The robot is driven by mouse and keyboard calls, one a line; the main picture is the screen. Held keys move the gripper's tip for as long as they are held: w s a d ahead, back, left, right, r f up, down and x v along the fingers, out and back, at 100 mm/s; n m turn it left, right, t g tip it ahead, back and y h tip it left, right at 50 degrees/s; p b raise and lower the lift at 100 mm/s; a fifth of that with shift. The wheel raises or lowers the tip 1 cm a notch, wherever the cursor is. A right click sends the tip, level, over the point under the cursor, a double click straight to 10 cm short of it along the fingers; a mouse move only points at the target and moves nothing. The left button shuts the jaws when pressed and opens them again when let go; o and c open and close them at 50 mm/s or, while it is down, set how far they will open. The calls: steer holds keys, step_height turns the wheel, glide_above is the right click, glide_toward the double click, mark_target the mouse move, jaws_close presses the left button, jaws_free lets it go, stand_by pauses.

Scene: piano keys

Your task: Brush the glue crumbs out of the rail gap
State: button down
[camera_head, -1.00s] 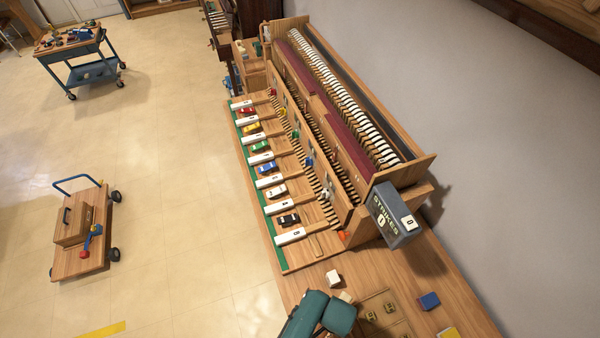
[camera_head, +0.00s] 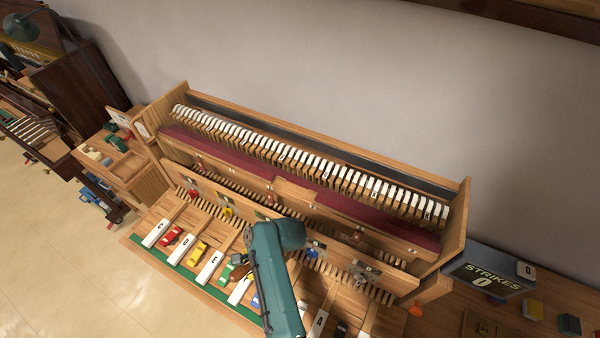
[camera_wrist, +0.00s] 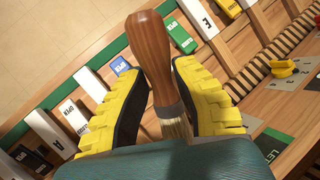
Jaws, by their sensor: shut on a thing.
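My gripper (camera_wrist: 158,78) has yellow ridged fingers shut around a brush (camera_wrist: 149,50). The brush has a brown wooden handle, a metal ferrule and pale bristles (camera_wrist: 176,128), partly hidden by my teal wrist housing. I cannot make out glue crumbs in either view, nor whether the bristles touch anything.
A tall wooden panel with a red felt strip (camera_head: 220,154) and white-topped hammers stands behind. A STRIKES box (camera_head: 490,276) reading 0 is at right, with small blocks beyond it.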

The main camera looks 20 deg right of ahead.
steer(key=w+d+r+m+t+y+b, duration=0.2)
steer(key=w+d+r+t+b, duration=0.15)
steer(key=r, duration=0.35)
steer(key=w+d+r+m+t+y+b, duration=0.1)
steer(key=w+d+r+m+t+b, duration=0.15)
steer(key=d+r, duration=0.4)
steer(key=w+d+r+m+t+y+b, duration=0.2)
steer(key=w+d+r+t, duration=0.1)
steer(key=r, duration=0.6)
steer(key=s+d+r+t+y+b, duration=0.1)
steer(key=s+d+r+t+b, duration=0.25)
steer(key=d+r, duration=0.4)
steer(key=a+f+b, duration=0.1)
steer(key=b, duration=0.2)
steer(key=a+f+b, duration=0.1)
steer(key=b, duration=0.1)
steer(key=shift+w+f+g+b, duration=0.1)
steer(key=shift+f+g+b, duration=0.15)
steer(key=shift+f+b, duration=0.15)
steer(key=shift+r, duration=0.1)
